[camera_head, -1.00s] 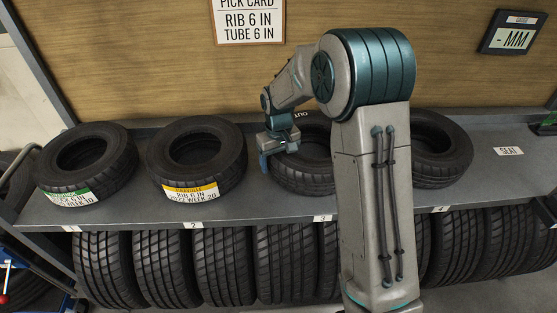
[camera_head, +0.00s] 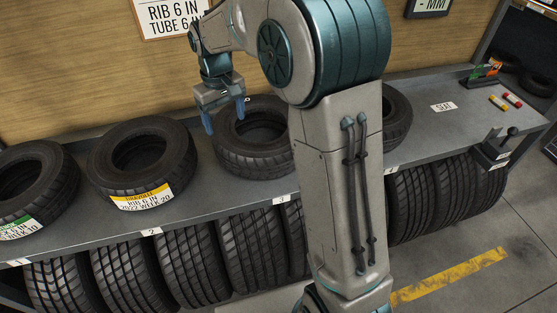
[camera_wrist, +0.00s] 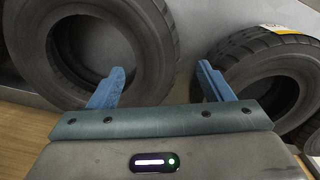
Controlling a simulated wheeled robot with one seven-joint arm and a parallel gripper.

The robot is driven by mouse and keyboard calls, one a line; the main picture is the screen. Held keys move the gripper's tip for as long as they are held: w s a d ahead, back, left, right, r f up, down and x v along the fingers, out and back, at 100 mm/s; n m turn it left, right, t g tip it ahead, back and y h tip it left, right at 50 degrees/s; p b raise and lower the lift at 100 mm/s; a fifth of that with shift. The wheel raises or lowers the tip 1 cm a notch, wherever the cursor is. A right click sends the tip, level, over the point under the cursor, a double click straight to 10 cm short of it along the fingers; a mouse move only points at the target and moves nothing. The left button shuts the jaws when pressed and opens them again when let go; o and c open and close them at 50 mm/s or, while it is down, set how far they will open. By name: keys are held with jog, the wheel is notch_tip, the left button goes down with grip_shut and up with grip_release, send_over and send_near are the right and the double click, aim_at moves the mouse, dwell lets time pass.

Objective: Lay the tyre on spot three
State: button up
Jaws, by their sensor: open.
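A dark tyre (camera_head: 238,158) lies flat on the shelf behind the number 3 tag (camera_head: 282,200); my arm hides its right side. My gripper (camera_head: 224,115) is open and empty, its blue fingers pointing down at the left back edge of that tyre. The spot-three tyre (camera_wrist: 155,35) seems to be the one on the left there, apparently below the left finger. The tyre with the yellow label (camera_head: 142,198) lies at tag 2 and shows on the right in the wrist view (camera_wrist: 240,65).
A green-labelled tyre (camera_head: 40,175) lies at spot one. Another tyre (camera_head: 397,118) at spot four is partly behind my arm. Several tyres (camera_head: 190,265) stand under the shelf. The shelf's right part, by the SEAT tag (camera_head: 443,106), has free room. A wooden board stands behind.

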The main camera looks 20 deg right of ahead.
jog(key=s+d+r+m+t, duration=0.1)
jog(key=s+d, duration=0.4)
jog(key=s, duration=0.7)
jog(key=s+d+m+t, duration=0.1)
jog(key=s+d+m, duration=0.2)
jog(key=s, duration=0.9)
jog(key=shift+s+d+r+t, duration=0.4)
jog(key=shift+d, duration=0.8)
